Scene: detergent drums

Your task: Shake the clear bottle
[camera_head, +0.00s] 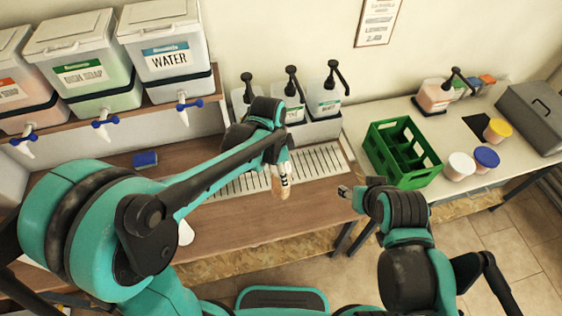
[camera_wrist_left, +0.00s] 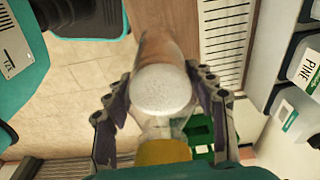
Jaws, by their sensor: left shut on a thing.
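My left gripper (camera_head: 278,163) is shut on the clear bottle and holds it above the wooden counter, in front of the slotted drain grate. In the head view only part of the bottle (camera_head: 284,186) shows below the fingers; the rest is hidden by the gripper. In the left wrist view the bottle (camera_wrist_left: 163,90) lies between both fingers, with a whitish, foamy-looking patch, a peach-coloured part and a yellow piece (camera_wrist_left: 163,152) near the camera. My right gripper (camera_head: 344,192) is at the right, apart from the bottle; its opening is too small to tell.
Pump bottles (camera_head: 292,85) stand in a holder behind the grate (camera_head: 318,162). Dispenser drums with blue taps, one marked WATER (camera_head: 168,65), sit on a shelf at left. A green crate (camera_head: 373,149) and several tubs stand on the right table. A blue sponge (camera_head: 145,159) lies on the counter.

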